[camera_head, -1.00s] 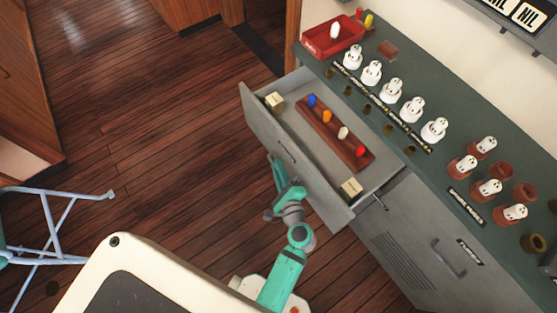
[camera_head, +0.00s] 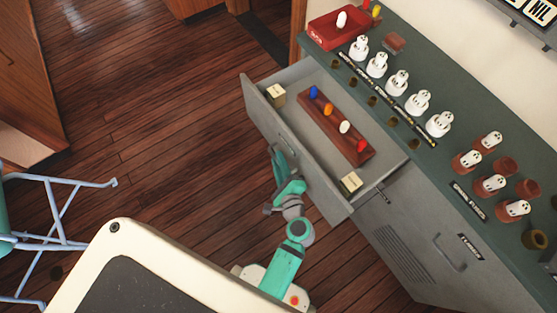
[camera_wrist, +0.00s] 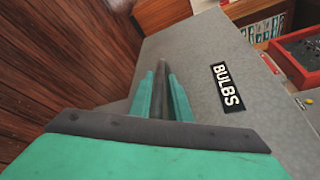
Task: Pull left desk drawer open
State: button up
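The left desk drawer (camera_head: 268,114) stands well out of the grey cabinet, its interior in view. It also shows in the wrist view (camera_wrist: 205,55), where its front bears a black BULBS label (camera_wrist: 227,87). My gripper (camera_head: 279,165) is at the outer face of the drawer front. In the wrist view my gripper's two green fingers (camera_wrist: 162,96) lie close on both sides of the dark bar handle (camera_wrist: 162,72) and appear shut on it. The fingertips' contact is partly hidden by the handle and fingers.
Inside the drawer are a brown rack (camera_head: 337,128) of coloured bulbs and two small boxes (camera_head: 275,95). The green desktop (camera_head: 420,150) carries white bulbs and a red tray (camera_head: 325,38). A blue-framed chair (camera_head: 62,205) stands at left. The wooden floor (camera_head: 150,110) before the drawer is clear.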

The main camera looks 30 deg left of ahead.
jog(key=v, duration=1)
jog(key=shift+s+d, duration=0.2)
jog(key=s+d+f+n+h, duration=0.3)
jog(key=s+d+n+h, duration=0.3)
jog(key=s+d+h, duration=0.25)
jog(key=s+d+r+n+t+h, duration=0.1)
jog(key=s+d+r+n+t, duration=0.1)
jog(key=s+r+n, duration=0.4)
notch_tip(320, 180, up, 8)
jog(key=n+t, duration=0.1)
jog(key=n, duration=0.3)
jog(key=shift+f+t+h, duration=0.2)
jog(key=shift+t+h, duration=0.15)
jog(key=shift+t, duration=0.05)
jog(key=shift+s+d, duration=0.1)
jog(key=shift+s, duration=0.05)
dwell(4.0)
